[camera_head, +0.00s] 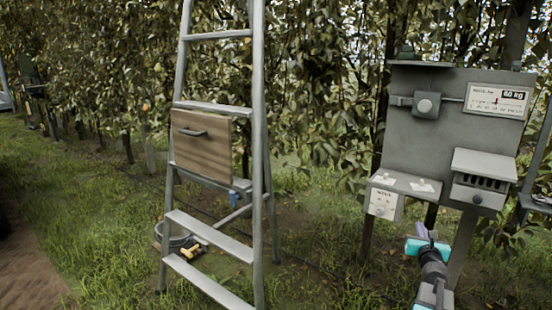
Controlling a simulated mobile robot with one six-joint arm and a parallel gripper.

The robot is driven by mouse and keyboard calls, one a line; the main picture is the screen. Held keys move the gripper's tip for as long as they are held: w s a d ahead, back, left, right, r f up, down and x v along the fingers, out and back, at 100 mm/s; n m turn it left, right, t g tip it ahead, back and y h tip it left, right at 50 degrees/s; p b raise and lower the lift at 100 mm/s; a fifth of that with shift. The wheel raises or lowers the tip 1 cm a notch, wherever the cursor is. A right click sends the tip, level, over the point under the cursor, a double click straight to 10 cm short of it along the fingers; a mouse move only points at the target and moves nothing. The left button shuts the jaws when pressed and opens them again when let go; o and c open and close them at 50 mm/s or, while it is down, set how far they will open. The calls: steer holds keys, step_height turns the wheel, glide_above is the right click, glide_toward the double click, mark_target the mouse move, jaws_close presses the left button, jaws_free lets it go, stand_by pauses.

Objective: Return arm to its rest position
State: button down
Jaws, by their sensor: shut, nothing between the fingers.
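My gripper (425,236) shows at the lower right, at the end of my dark arm with teal parts. It is shut, with nothing between its fingers. It points up and stands in front of the lower part of a grey metal panel (446,135). From this view I cannot tell how far it is from the panel. The rest of my arm runs out of the bottom edge of the picture.
A grey stepladder (261,130) stands left of centre with a wooden drawer-like box (202,144) on it. A bucket (172,238) and a yellow tool (190,251) lie behind it. The panel carries a weight sign (497,101) and boxes. Grass is open at left.

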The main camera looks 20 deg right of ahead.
steer(key=w+a+f+y+p, duration=0.1)
steer(key=w+a+f+y, duration=0.1)
steer(key=w+a+f, duration=0.6)
steer(key=w+a+f+y+p, duration=0.2)
steer(key=a+f, duration=0.4)
steer(key=a, duration=0.6)
steer(key=s+a+f+m+g+y+p, duration=0.1)
steer(key=s+a+f+m+g, duration=0.15)
steer(key=a+f, duration=0.6)
steer(key=s+a+f+m+g+y+p, duration=0.15)
steer(key=a+f+m, duration=0.25)
steer(key=a+f, duration=0.5)
steer(key=s+a+f+m+g+p, duration=0.1)
steer(key=s+a+f+m+g, duration=0.3)
steer(key=s+a+f, duration=0.45)
steer(key=s+a+f+m+g+p, duration=0.1)
steer(key=s+a+f+m+g, duration=0.4)
steer(key=s, duration=0.6)
steer(key=s+a+m+g+y, duration=0.1)
steer(key=s+a+m+g, duration=0.2)
steer(key=s+m, duration=0.3)
steer(key=s+a+m+g+y, duration=0.2)
steer(key=s+m, duration=0.5)
steer(key=s, duration=0.6)
steer(key=a+g, duration=0.1)
steer(key=a, duration=0.1)
steer(key=shift+a+g, duration=0.3)
